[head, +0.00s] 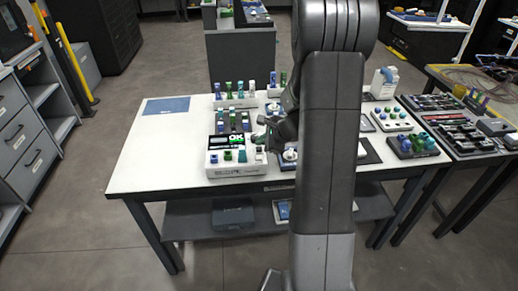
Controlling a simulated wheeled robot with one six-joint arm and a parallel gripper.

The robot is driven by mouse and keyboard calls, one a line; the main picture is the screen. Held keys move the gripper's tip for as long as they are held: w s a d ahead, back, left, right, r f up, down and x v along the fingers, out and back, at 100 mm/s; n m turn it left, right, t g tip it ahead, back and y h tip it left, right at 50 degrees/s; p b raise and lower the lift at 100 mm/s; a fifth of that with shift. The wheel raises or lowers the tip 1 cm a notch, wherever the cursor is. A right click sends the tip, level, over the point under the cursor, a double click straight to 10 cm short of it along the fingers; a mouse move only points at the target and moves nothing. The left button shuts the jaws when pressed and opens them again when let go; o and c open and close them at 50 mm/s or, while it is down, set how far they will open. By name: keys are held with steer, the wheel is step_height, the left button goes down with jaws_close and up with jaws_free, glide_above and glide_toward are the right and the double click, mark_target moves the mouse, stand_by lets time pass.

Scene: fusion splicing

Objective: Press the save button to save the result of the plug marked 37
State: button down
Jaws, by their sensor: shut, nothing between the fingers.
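A white splicing device (237,171) stands at the front middle of the white table. It has a small dark display (218,141) and a lit green "OK" panel (237,138). Small blue and green plugs (228,156) stand along its front. I cannot read any number, so I cannot tell which plug is marked 37, nor pick out the save button.
My arm hides the table's middle right. Racks of coloured plugs (234,121) stand behind the device. A blue mat (166,106) lies back left; the table's left side (150,160) is clear.

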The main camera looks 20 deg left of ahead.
mark_target(262, 150)
steer(key=shift+f+b, duration=0.35)
steer(key=shift+f+b, duration=0.45)
stand_by(0.6)
steer(key=shift+r, duration=0.1)
steer(key=shift+r+p, duration=0.75)
steer(key=shift+r, duration=0.05)
step_height(262, 150, up, 5)
steer(key=p, duration=0.4)
steer(key=shift+d, duration=0.1)
stand_by(0.9)
